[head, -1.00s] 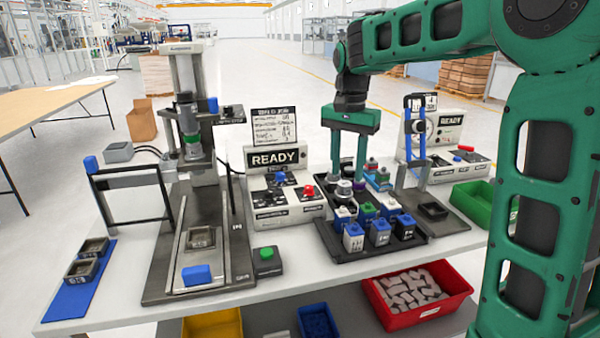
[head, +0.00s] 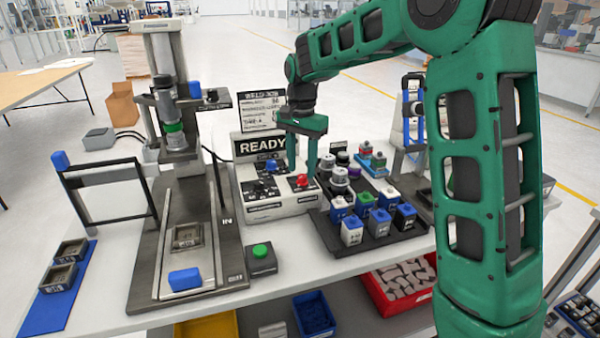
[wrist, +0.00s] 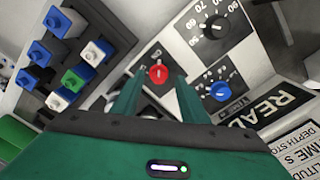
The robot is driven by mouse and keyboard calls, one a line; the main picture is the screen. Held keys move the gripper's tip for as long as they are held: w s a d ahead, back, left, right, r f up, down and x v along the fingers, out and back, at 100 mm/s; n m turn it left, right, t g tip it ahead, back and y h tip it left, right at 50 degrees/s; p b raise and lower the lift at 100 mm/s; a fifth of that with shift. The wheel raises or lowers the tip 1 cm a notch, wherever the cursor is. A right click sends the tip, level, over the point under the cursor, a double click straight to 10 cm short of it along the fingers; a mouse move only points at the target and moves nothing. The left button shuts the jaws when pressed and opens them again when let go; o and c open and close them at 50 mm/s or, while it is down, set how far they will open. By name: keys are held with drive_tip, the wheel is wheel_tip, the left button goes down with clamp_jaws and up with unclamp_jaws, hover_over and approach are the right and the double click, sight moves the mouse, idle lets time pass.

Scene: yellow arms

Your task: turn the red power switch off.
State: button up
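The red power switch (head: 302,180) is a small red knob on the sloped top of the white control box (head: 285,205), near its right end. In the wrist view the red knob (wrist: 158,74) lies just beyond and between my two finger tips. My gripper (head: 302,170) is green, points down and is open above the red knob, one finger on each side. I cannot tell whether the fingers touch it. A blue knob (wrist: 221,91) sits beside it on the same panel, and the box's sign (head: 263,146) reads READY.
A black tray (head: 335,243) with several blue, white and green blocks stands close to the right of the box. A press machine (head: 172,110) stands to the left. A green button box (head: 261,258) is in front of the panel.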

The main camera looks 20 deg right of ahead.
sight(302, 179)
drive_tip(key=shift+f, duration=1.2)
clamp_jaws()
